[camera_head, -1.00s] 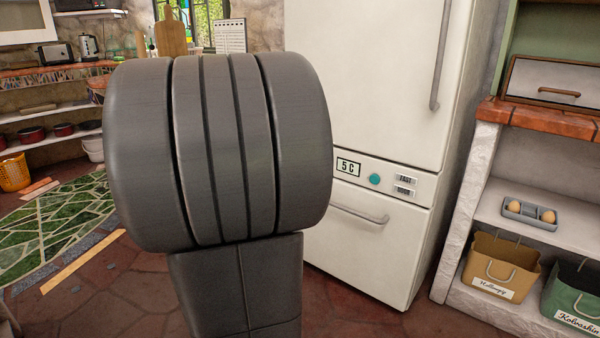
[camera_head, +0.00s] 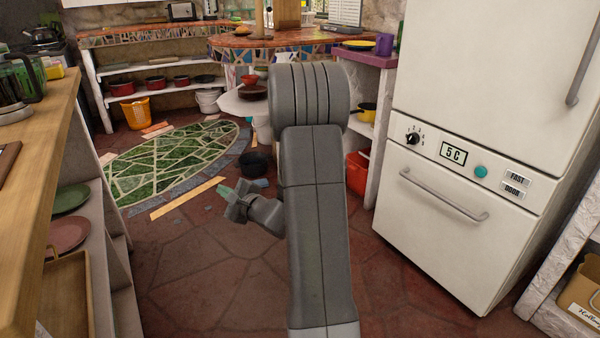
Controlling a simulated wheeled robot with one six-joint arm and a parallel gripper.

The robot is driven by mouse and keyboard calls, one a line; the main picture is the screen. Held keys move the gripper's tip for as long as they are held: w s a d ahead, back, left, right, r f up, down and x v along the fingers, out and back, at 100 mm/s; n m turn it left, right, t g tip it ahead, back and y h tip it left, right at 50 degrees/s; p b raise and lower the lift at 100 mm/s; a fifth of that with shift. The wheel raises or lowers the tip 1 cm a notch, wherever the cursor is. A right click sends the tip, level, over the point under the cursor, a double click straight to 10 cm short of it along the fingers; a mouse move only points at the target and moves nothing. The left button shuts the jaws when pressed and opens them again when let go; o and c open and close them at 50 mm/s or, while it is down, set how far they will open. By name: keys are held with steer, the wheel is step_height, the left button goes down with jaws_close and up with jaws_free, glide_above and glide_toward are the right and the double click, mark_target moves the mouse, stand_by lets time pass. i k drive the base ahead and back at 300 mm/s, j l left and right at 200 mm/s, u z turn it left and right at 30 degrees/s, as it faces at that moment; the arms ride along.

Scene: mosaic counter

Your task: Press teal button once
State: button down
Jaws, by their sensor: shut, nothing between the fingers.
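The teal button (camera_head: 480,172) is a small round knob on the control strip of the white fridge (camera_head: 480,70) at the right. It sits between the "5 C" display (camera_head: 453,154) and the FAST and DOOR labels. My gripper (camera_head: 226,192) is left of my arm, low over the floor. It is small in view and its fingers are shut with nothing between them. It is well apart from the fridge and the button.
A black dial (camera_head: 412,138) is left of the display. The lower fridge door has a bar handle (camera_head: 445,203). A wooden counter (camera_head: 45,130) stands at the left. A red bin (camera_head: 357,172) is behind my arm. The red floor before the fridge is clear.

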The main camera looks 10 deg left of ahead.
mark_target(481, 171)
steer(key=i+l, duration=0.1)
steer(key=i, duration=0.3)
steer(key=z, duration=2.05)
